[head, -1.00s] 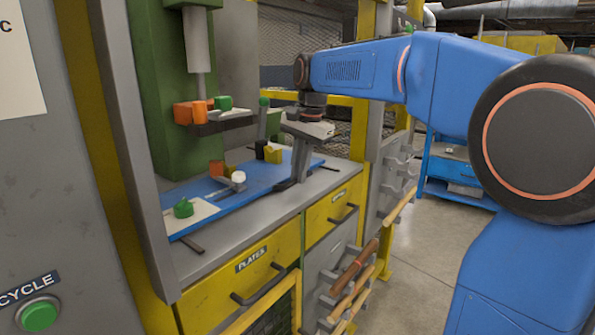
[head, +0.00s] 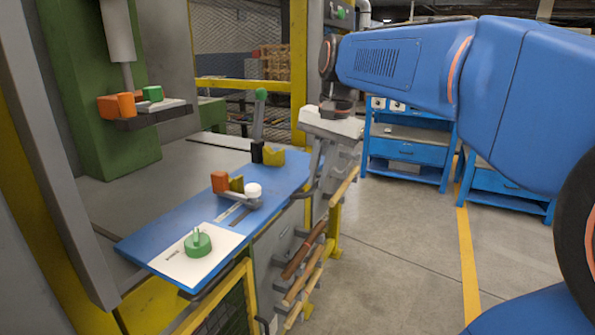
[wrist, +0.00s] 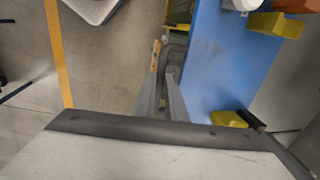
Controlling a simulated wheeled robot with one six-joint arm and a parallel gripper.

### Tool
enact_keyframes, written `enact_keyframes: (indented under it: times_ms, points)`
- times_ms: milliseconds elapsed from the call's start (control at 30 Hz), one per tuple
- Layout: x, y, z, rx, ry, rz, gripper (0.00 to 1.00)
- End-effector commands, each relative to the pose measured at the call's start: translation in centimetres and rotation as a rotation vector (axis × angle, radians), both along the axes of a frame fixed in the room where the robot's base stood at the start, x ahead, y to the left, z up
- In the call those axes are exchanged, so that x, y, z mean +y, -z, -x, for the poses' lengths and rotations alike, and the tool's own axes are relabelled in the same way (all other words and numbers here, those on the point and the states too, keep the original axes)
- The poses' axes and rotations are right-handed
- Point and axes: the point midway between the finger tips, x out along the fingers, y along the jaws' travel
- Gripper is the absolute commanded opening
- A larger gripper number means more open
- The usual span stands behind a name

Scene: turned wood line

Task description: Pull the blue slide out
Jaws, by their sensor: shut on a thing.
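The blue slide (head: 185,222) is a long flat blue board, drawn out over the front edge of the bench. It carries a white plate with a green piece (head: 198,243), an orange block (head: 219,182), yellow blocks and an upright lever with a green knob (head: 261,95). My gripper (head: 308,190) is at the slide's right-hand front edge, shut on its dark handle. In the wrist view the blue slide (wrist: 213,65) lies right of my gripper (wrist: 168,82), whose fingers meet the grey bar handle (wrist: 176,47). The grip itself is partly hidden.
The green press (head: 110,60) stands at the back left, above a bare grey bench top (head: 150,190). Open floor (head: 390,240) lies to the right, with blue workbenches (head: 405,150) beyond.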

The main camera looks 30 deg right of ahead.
Motion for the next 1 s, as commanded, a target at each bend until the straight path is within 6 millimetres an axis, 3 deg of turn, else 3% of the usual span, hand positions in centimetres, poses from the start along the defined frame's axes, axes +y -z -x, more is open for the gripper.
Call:
enact_keyframes:
  times_ms: [300, 767, 800, 833, 1000]
  points:
    - [-1.5, -0.1, 2.0, -0.002, 0.001, 0.001, 0.0]
    - [-1.8, 0.0, 2.4, 0.002, 0.0, 0.004, 0.0]
    - [-1.8, 0.0, 2.4, 0.002, 0.0, 0.004, 0.2]
    - [-1.7, 0.0, 2.4, 0.003, 0.0, 0.003, 0.27]
    - [-1.7, 0.0, 2.3, 0.001, 0.0, 0.002, 0.29]
